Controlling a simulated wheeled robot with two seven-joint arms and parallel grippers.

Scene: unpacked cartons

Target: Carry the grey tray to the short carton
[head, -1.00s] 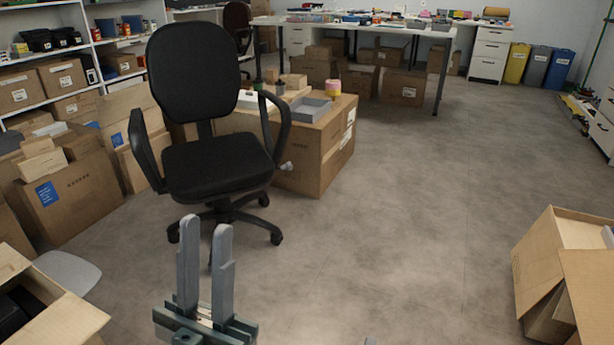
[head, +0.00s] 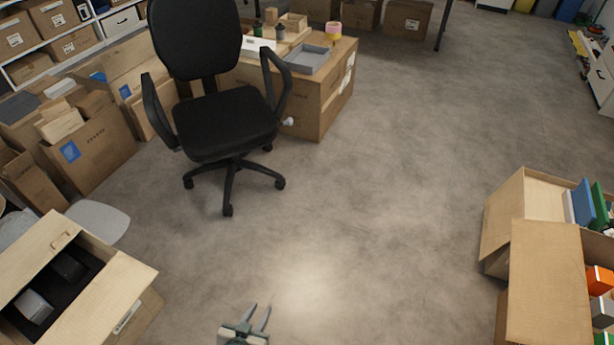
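The grey tray (head: 308,60) is a shallow open box, lying on top of a brown carton (head: 325,100) behind the black office chair. It looks empty, and the chair's armrest partly covers its left end. I cannot tell which carton is the short one; an open carton (head: 535,285) stands at the right and another open one (head: 135,285) at the lower left. My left gripper (head: 257,316) is at the bottom edge, empty, its two fingers apart, far from the tray. My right gripper is not in view.
The black chair (head: 222,125) stands close in front of the tray's carton and blocks its left side. Other small items share that carton top. Several cartons (head: 90,150) crowd the left by the shelves. The floor (head: 400,190) in the middle and right is clear.

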